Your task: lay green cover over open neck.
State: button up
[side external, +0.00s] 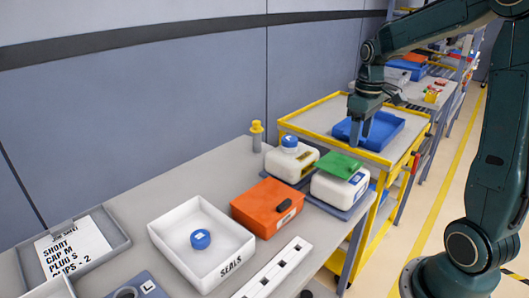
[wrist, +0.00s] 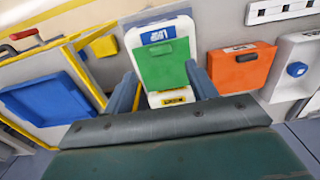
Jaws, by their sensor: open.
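The green cover (side external: 338,164) lies on top of the right-hand white container (side external: 338,190), which has a blue label. No open neck shows on this container; whatever is under the cover is hidden. In the wrist view the green cover (wrist: 164,66) is a flat rectangle on the white container (wrist: 183,29). My gripper (side external: 360,135) is open and empty, above and apart from the cover. In the wrist view its fingers (wrist: 162,76) stand on either side of the cover's image. A second white container (side external: 290,164) behind it has a blue cap (side external: 290,141).
An orange box (side external: 266,207) and a white SEALS tray (side external: 225,266) with a blue cap (side external: 200,239) stand to the left. A yellow-topped bottle (side external: 256,137) is behind. A yellow-edged cart (side external: 305,119) holding a blue tray (side external: 384,132) stands beyond the bench.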

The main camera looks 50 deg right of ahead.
jog(key=shift+r, duration=1.85)
jog(key=s+a+r+t, duration=0.1)
jog(key=s+a+t, duration=0.1)
jog(key=s+a, duration=0.4)
jog(key=s+a+r+t, duration=0.1)
jog(key=s+a+t, duration=0.2)
jog(key=s+a, duration=0.4)
jog(key=shift+a+r+t, duration=0.3)
jog(key=shift+a, duration=2.7)
